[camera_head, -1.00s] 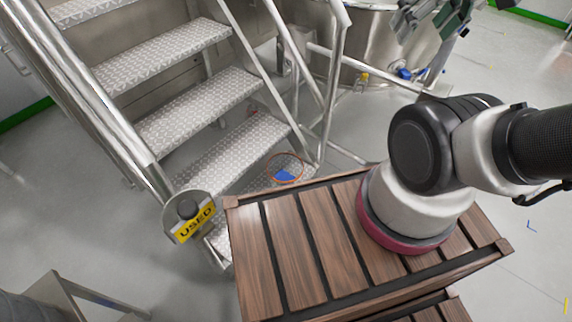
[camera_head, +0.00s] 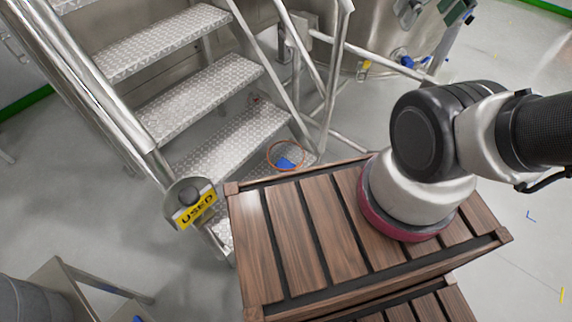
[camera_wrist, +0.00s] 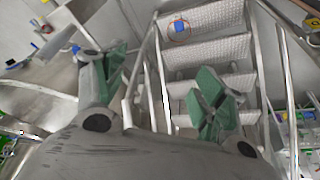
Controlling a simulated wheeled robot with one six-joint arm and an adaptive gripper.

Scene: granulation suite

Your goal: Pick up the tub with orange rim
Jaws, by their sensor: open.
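The tub with orange rim (camera_head: 286,156) looks see-through, with a blue patch inside. It sits on a low metal step of the stairs, just beyond the edge of my wooden deck. In the wrist view the tub (camera_wrist: 179,26) is small, near the top, on the farthest visible tread. My gripper (camera_wrist: 165,84) has green fingers spread wide with nothing between them, well apart from the tub. In the head view my gripper (camera_head: 434,12) is only partly seen at the top edge.
Metal stairs (camera_head: 205,95) with tubular handrails (camera_head: 335,80) flank the tub. A yellow "USED" sign (camera_head: 196,207) hangs at the near rail post. A steel vessel (camera_head: 375,30) stands behind. A metal stand (camera_head: 75,285) is at lower left. Open floor (camera_head: 520,130) lies at right.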

